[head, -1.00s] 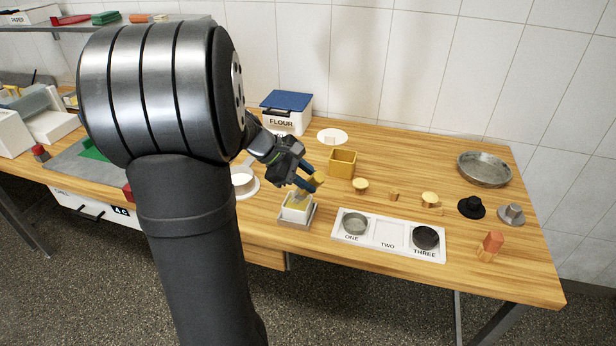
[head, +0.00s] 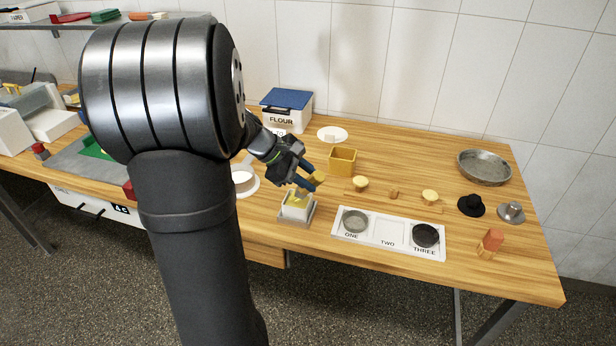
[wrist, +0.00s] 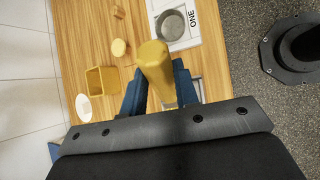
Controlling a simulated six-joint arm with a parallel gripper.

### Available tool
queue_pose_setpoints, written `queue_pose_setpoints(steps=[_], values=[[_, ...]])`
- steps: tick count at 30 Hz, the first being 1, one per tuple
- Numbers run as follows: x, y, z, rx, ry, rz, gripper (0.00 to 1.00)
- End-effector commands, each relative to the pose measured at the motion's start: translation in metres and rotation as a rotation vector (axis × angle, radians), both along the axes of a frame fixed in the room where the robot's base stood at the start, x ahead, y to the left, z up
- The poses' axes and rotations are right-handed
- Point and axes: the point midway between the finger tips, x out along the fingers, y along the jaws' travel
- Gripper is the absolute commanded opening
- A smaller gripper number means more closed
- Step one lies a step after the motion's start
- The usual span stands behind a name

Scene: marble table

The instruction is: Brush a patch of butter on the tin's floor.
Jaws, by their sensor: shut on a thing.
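My gripper (head: 312,182) is shut on a yellow-handled tool; its thick yellow handle (wrist: 153,60) sits between the blue fingers in the wrist view. The tool's lower end points down at the butter dish (head: 295,219), a grey-rimmed holder with a pale block of butter (head: 296,211). I cannot tell whether the tool touches the butter. A small grey round tin (head: 355,221) sits in slot ONE of the white tray (head: 388,245), and it also shows in the wrist view (wrist: 171,25). A dark round tin (head: 425,235) sits in slot THREE. Slot TWO is empty.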

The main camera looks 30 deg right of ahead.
Motion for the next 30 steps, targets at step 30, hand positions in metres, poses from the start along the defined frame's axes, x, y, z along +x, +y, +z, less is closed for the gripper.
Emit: queue_pose_setpoints(steps=[30], values=[[0.000,0.000,0.056,0.001,-0.001,0.000,0.00]])
